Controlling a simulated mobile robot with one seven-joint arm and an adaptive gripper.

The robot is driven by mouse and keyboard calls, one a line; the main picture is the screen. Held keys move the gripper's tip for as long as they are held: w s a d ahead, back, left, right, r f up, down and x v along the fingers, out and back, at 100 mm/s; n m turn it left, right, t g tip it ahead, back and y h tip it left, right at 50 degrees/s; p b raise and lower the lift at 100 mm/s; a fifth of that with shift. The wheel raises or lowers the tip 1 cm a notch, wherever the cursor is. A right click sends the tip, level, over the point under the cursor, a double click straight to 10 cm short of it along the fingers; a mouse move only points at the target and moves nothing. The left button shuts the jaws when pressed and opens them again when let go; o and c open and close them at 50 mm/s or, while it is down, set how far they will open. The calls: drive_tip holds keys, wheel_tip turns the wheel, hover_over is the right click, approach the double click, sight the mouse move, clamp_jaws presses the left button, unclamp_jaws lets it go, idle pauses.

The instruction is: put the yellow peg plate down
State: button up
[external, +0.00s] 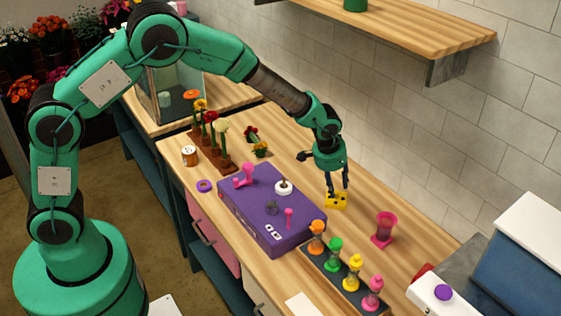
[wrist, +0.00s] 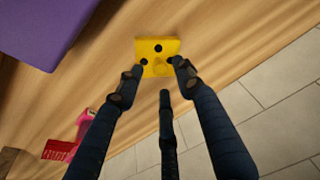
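The yellow peg plate (external: 336,202) is at the wooden counter beyond the purple case. It is a small square with dark round holes and a raised yellow lump near one edge. In the wrist view the plate (wrist: 153,43) is just past my fingertips. My gripper (external: 337,190) points down over it. In the wrist view my gripper (wrist: 160,76) has two fingertips apart at the plate's near corners, and a third dark finger ends short of its edge. The fingers look open. Contact with the plate, and whether it rests fully on the wood, cannot be made out.
The purple case (external: 250,203) lies left of the plate with pink pieces on it. A pink cup (external: 384,229) stands to the right. A dark rack (external: 345,274) of coloured bottles is in front. A flower rack (external: 205,150) is further left. The tiled wall (external: 440,150) is behind.

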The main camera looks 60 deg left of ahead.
sight(328, 203)
drive_tip(key=v, duration=0.9)
drive_tip(key=shift+p, duration=0.4)
drive_tip(key=shift+r, duration=0.1)
drive_tip(key=s+a+r+t, duration=0.1)
drive_tip(key=s+a+r, duration=0.4)
drive_tip(key=s+r, duration=0.55)
drive_tip(key=s+a+r, duration=0.5)
drive_tip(key=s+r, duration=0.4)
drive_tip(key=r, duration=0.2)
drive_tip(key=s+a+r, duration=0.1)
drive_tip(key=s+a, duration=0.1)
drive_tip(key=s, duration=1.2)
drive_tip(key=s+a+r+t, duration=0.1)
drive_tip(key=s+a+r, duration=0.1)
drive_tip(key=s, duration=1.2)
drive_tip(key=shift+a+r, duration=0.25)
drive_tip(key=shift+a, duration=0.4)
